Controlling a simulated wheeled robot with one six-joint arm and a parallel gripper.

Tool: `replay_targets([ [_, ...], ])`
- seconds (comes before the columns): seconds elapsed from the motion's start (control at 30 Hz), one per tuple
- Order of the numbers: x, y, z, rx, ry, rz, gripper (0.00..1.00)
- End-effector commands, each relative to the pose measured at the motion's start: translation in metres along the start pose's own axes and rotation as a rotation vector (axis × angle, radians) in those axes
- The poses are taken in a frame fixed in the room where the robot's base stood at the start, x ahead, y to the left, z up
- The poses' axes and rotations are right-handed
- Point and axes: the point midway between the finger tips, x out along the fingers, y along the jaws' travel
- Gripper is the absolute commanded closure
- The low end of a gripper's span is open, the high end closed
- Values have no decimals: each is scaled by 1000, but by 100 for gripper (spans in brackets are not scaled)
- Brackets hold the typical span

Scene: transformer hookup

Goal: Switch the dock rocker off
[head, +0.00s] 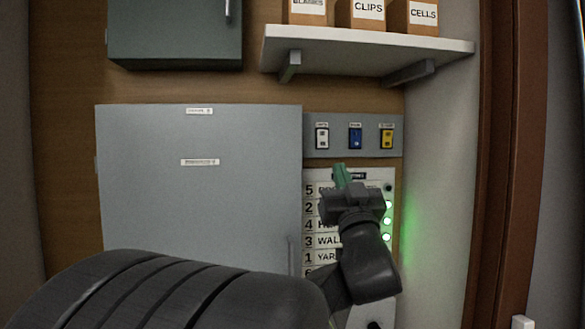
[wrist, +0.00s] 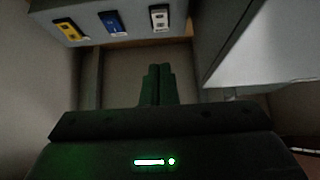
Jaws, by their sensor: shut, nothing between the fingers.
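A grey strip with three rockers is on the wall: a white rocker (head: 322,138), a blue rocker (head: 355,138) and a yellow rocker (head: 387,138). Their small labels are too blurred to read, so I cannot tell which is the dock rocker. In the wrist view the order is reversed, with the yellow rocker (wrist: 68,30) at left, the blue rocker (wrist: 112,22) in the middle and the white rocker (wrist: 159,18) at right. My gripper (head: 340,172) has green fingers, shut and empty, below the strip between the white and blue rockers. The fingers (wrist: 158,80) appear apart from the rockers.
A numbered panel (head: 312,175) with green lights is behind my gripper, partly hidden by my arm. A large grey cabinet door (head: 200,210) stands to the left. A shelf (head: 370,48) with labelled boxes is above the strip, and a green cabinet (head: 175,35) is at upper left.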

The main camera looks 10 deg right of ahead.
Motion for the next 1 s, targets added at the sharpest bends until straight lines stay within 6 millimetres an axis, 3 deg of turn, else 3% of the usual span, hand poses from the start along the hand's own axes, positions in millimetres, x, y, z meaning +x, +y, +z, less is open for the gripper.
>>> replay_targets([
  [0.2, 50, 0, -3, 2, 1, -2, 100],
  [0.4, 89, 0, 3, 2, -3, -2, 100],
  [0.63, 105, 0, 22, 0, 0, -1, 100],
  [1.0, 109, 0, 28, -1, 1, 0, 100],
])
